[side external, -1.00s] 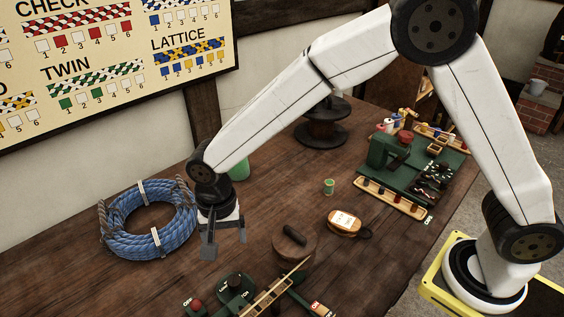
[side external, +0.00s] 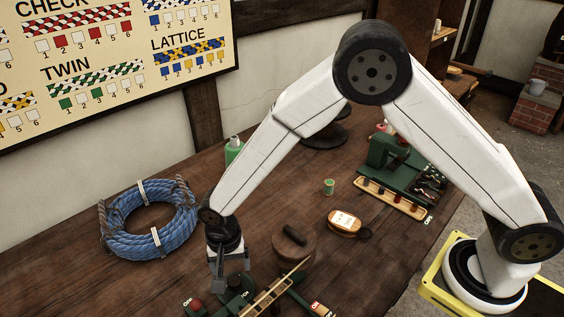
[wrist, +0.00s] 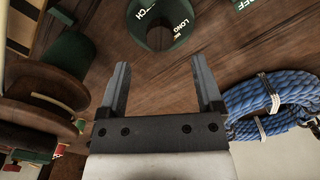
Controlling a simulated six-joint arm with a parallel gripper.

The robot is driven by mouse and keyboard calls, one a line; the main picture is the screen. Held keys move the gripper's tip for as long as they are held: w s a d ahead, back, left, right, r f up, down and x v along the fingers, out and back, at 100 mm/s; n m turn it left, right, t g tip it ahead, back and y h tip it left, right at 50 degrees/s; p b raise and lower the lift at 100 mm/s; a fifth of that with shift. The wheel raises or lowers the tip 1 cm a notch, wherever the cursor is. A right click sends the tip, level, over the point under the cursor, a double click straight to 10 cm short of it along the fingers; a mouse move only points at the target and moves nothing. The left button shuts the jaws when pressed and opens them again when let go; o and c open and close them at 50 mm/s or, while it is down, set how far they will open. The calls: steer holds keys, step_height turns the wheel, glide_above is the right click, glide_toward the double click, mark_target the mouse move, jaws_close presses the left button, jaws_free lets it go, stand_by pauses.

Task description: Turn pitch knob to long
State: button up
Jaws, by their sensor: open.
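The pitch knob's dark green round base (side external: 238,288) stands near the front edge of the side view, partly hidden by my gripper. In the wrist view the green round base (wrist: 160,32) is at the top centre, cut by the edge. Letters ending in "CH" and the word "LONG" show on it. The knob's pointer setting cannot be made out. My gripper (side external: 231,283) points down just above the dial. In the wrist view my gripper (wrist: 160,63) has its two fingers apart with nothing between them, and the dial lies beyond their tips.
A red button (side external: 196,304) sits left of the dial, and a wooden strip (side external: 268,297) lies to its right. A round wooden block with a dark handle (side external: 294,246) stands behind. A blue rope coil (side external: 150,226) lies at the left. A green bottle (side external: 235,150) stands farther back.

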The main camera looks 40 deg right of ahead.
mark_target(234, 281)
steer(key=shift+f, duration=2.9)
jaws_close()
steer(key=shift+n, duration=0.4)
steer(key=n, duration=0.3)
steer(key=shift+d+n, duration=0.1)
steer(key=shift+n, duration=2.4)
